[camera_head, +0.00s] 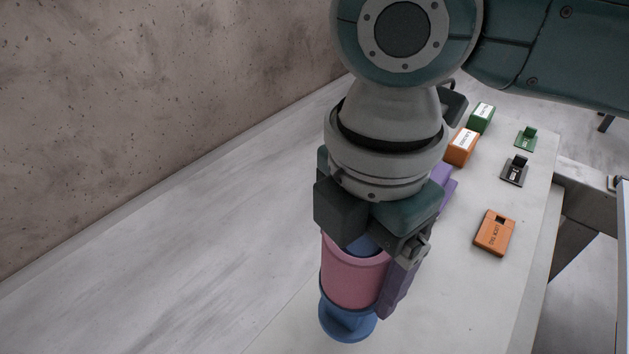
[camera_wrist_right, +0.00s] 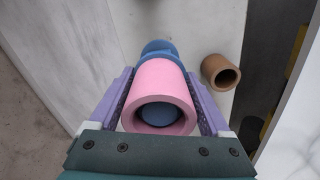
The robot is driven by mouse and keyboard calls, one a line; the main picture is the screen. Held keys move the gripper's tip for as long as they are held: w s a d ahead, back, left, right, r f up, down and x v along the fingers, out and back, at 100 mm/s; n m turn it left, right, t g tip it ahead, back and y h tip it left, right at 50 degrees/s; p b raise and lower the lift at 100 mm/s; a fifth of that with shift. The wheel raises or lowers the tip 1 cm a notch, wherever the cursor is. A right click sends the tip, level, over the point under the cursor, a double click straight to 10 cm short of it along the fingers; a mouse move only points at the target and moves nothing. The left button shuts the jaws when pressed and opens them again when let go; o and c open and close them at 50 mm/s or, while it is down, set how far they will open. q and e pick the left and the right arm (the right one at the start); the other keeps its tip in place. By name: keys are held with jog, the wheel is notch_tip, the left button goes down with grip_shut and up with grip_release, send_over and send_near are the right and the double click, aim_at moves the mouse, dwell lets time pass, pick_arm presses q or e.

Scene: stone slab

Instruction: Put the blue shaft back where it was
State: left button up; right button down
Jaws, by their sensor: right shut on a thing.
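The blue shaft (camera_head: 347,324) shows its round flanged foot at the bottom of the head view, below a pink sleeve (camera_head: 352,277). Blue also shows inside the sleeve's bore, so the sleeve is around the shaft. My right gripper (camera_head: 362,292) is shut on the pink sleeve from above. In the right wrist view the purple fingers (camera_wrist_right: 160,88) lie on both sides of the sleeve (camera_wrist_right: 160,80), with the shaft's blue flange (camera_wrist_right: 158,47) beyond it. I cannot tell whether the flange touches the slab. My left gripper is not in view.
A brown hollow cylinder (camera_wrist_right: 221,72) lies near the shaft in the right wrist view. On the slab (camera_head: 490,290) are an orange box (camera_head: 494,233), an orange block (camera_head: 461,147), a green block (camera_head: 481,117) and small black (camera_head: 514,170) and green (camera_head: 526,138) holders. A wall (camera_head: 150,100) rises at left.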

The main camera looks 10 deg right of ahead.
aim_at(342, 324)
jog(key=shift+f+b, duration=0.65)
jog(key=shift+f, duration=2.3)
jog(key=shift+f, duration=0.15)
grip_release()
